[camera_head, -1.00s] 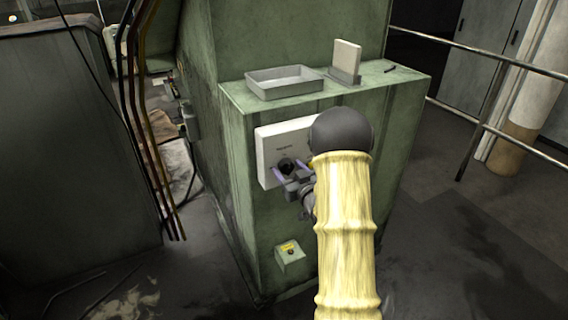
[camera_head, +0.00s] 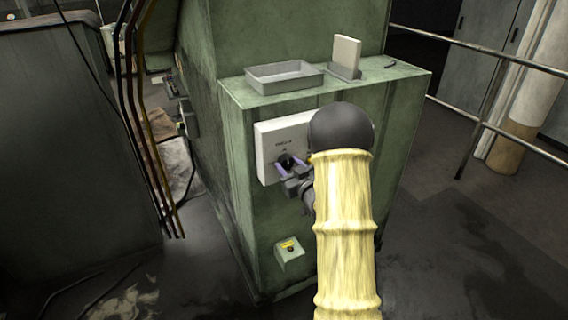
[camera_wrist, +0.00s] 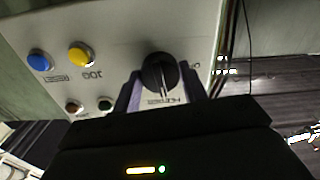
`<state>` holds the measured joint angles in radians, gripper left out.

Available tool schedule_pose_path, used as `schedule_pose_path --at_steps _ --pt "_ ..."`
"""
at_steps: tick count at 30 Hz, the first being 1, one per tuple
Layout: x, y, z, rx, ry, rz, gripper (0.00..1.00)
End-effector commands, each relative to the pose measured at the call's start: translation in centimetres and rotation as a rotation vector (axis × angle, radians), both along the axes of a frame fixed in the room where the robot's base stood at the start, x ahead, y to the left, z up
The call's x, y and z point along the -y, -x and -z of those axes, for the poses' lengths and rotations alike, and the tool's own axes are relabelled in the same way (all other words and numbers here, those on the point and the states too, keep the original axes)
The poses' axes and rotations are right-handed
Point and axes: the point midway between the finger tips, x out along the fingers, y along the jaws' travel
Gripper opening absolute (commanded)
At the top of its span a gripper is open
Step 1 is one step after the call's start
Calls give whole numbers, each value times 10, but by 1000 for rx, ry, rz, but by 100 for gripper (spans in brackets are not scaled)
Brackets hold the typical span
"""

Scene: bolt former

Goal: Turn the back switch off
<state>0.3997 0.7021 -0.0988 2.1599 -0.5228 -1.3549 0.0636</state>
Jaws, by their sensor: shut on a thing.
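The switch is a round black knob (camera_wrist: 160,75) on a pale control panel (camera_wrist: 115,25). In the head view the knob (camera_head: 287,161) shows on the panel (camera_head: 270,136) on the side of the green machine. My gripper (camera_head: 290,170) reaches the panel from the front right. In the wrist view my gripper (camera_wrist: 163,90) has one purple finger on each side of the knob and is shut on it. The knob's pointer line runs toward the lower edge of the picture. My arm hides the right part of the panel in the head view.
A blue button (camera_wrist: 39,60), a yellow button (camera_wrist: 81,54) and smaller buttons sit beside the knob. A grey tray (camera_head: 284,79) lies on the machine's top. A railing (camera_head: 480,125) stands at the right.

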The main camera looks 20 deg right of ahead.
Motion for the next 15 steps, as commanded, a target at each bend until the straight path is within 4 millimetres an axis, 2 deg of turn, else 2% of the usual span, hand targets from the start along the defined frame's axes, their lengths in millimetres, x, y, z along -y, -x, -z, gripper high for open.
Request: schedule_pose_path --at_steps 15 --pt "1 -1 2 14 288 2 6"
